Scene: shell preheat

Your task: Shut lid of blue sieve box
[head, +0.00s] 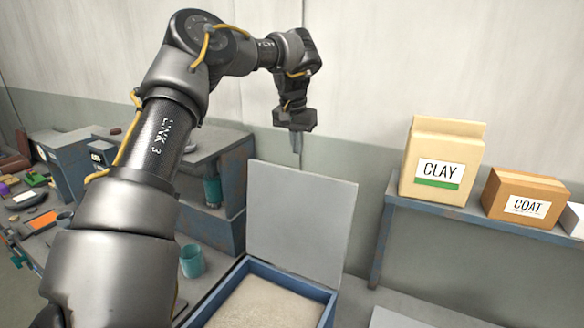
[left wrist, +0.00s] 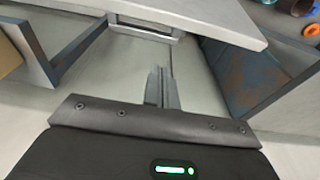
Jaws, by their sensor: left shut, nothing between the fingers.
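The blue sieve box (head: 328,297) is at the bottom middle of the head view, with pale sandy material inside. Its flat grey lid (head: 300,215) stands open, raised nearly upright at the back of the box. My left gripper (head: 296,155) points down at the top edge of the lid, shut and empty; whether it touches the lid cannot be told. In the left wrist view the shut fingers (left wrist: 162,85) show just short of a grey panel (left wrist: 205,18) that looks like the lid. My right gripper is not in view.
A blue-edged shelf (head: 440,208) at right holds a CLAY box (head: 443,160) and a COAT box (head: 522,196). A teal cup (head: 192,261) stands left of the sieve box, near a grey cabinet (head: 225,165). Tools lie on the bench at far left.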

